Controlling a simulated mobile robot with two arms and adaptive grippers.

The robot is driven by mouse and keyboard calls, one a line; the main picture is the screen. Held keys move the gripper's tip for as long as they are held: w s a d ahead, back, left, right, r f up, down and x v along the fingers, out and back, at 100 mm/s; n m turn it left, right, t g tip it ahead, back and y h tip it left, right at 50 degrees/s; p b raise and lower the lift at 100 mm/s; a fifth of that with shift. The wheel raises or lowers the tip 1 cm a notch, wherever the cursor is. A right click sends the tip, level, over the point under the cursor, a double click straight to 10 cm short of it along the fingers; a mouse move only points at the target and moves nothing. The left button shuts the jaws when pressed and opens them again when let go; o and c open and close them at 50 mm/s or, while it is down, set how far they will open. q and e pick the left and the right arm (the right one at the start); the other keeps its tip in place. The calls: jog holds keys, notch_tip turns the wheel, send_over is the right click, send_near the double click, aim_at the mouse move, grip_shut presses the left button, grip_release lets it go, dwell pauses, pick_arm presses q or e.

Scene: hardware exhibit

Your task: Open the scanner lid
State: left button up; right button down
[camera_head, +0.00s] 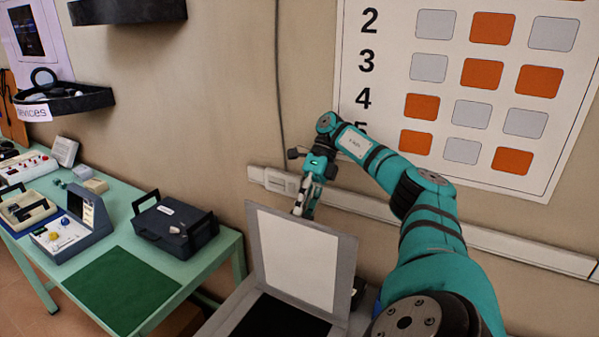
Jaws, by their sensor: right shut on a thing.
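The scanner's lid (298,262) stands raised and roughly upright, with a grey frame around a white inner panel. Below it the scanner's dark bed (282,318) shows inside a grey body at the bottom of the view. My right arm comes in from the lower right. My right gripper (303,206) points down at the lid's upper edge and is shut on the lid there. The fingertips are small, and part of the contact is hard to see. My left gripper is not in view.
A green table (128,200) at the left holds a dark case (175,225), a grey device with a screen (75,228), and several other devices. A wall rail (480,236) and a poster (465,90) are behind my right arm. A black shelf (65,101) is at upper left.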

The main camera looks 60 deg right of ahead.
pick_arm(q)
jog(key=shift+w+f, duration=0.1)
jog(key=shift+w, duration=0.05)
pick_arm(e)
jog(key=shift+s+f, duration=0.15)
jog(key=shift+f, duration=0.7)
jog(key=c, duration=1.5)
grip_release()
jog(key=shift+d, duration=0.1)
jog(key=shift+o, duration=0.5)
jog(key=shift+d+f, duration=0.15)
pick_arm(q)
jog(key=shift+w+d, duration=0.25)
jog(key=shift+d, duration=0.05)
pick_arm(e)
jog(key=shift+d, duration=0.1)
